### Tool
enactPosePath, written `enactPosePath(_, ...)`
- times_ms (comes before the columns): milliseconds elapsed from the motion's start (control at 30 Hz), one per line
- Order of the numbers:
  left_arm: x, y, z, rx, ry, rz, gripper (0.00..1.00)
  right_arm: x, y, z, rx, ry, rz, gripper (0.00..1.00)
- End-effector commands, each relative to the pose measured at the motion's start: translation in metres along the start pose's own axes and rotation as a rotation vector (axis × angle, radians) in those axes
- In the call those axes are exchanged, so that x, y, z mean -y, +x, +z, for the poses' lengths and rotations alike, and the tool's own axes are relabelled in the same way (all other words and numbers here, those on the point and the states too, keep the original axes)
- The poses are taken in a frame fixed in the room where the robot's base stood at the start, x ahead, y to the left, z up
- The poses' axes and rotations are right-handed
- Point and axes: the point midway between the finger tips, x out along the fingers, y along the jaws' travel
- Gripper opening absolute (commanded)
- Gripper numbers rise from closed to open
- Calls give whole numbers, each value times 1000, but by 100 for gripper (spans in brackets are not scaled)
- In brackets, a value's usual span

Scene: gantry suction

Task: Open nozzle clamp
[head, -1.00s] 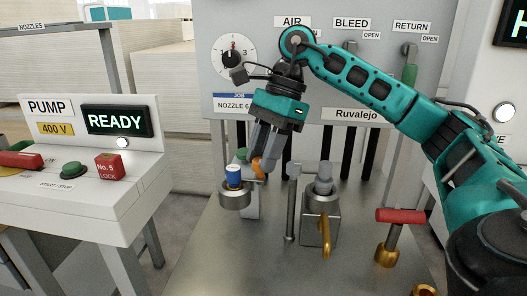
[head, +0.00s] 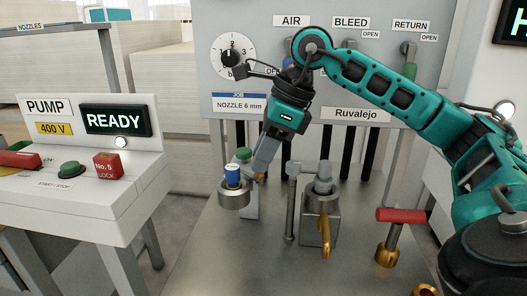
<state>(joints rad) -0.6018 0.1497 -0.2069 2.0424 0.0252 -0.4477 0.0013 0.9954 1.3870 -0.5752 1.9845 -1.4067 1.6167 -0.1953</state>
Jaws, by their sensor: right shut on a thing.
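My right gripper (head: 262,166) reaches down from the right arm. It is shut on a small orange piece (head: 263,177), mostly hidden by the fingers; I cannot tell what it belongs to. Just left is a metal ring holder (head: 235,200) with a blue-topped part (head: 232,174) standing in it. To the right, a grey clamp block (head: 320,213) holds an upright grey cylinder (head: 323,180). A brass lever (head: 324,238) hangs down on the block's front, apart from my gripper. My left gripper is not in view.
A grey post (head: 291,200) stands between the ring holder and the block. A red T-handle (head: 400,215) on brass stands at right. The pump panel (head: 120,190) is at left. The front metal table top (head: 260,265) is clear.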

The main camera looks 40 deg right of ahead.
Motion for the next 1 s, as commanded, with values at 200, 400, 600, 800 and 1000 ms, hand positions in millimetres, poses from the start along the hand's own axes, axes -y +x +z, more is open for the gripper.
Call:
enactPosePath(200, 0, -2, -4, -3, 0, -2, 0, -2, -1, 1, 1, 186, -79, 3)
enactPosePath(400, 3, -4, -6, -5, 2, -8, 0, -3, -1, 1, 0, 354, -148, 3)
enactPosePath(600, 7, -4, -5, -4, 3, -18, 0, -4, -1, 2, 1, 496, -207, 3)
enactPosePath(800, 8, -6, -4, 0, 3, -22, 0, -4, 0, 2, 1, 597, -248, 3)
enactPosePath(1000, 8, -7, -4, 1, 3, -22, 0, -4, 0, 2, 1, 656, -272, 3)
